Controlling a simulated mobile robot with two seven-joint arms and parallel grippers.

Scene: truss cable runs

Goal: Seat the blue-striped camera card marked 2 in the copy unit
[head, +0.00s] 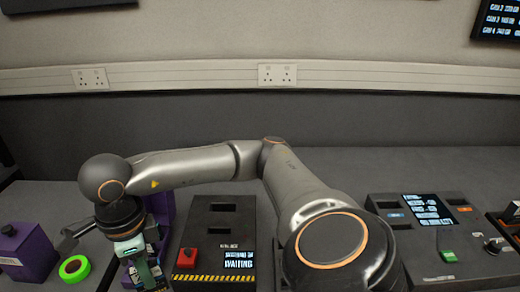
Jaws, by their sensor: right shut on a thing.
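My right gripper (140,268) points down at the lower left, beside the black unit with two slots. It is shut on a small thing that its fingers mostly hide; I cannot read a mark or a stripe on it. A black unit (405,262) on the right has a lit screen, a blue label and an orange label by its slots, and a green button; it may be the copy unit. No blue-striped card marked 2 can be made out for certain. My left gripper is not in view.
The black unit (204,252) near the gripper has a red switch (187,257), a hazard strip and a "WAITING" display. A purple box (27,254) and a green tape ring (74,268) lie left. My right arm crosses the middle and hides the bench there.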

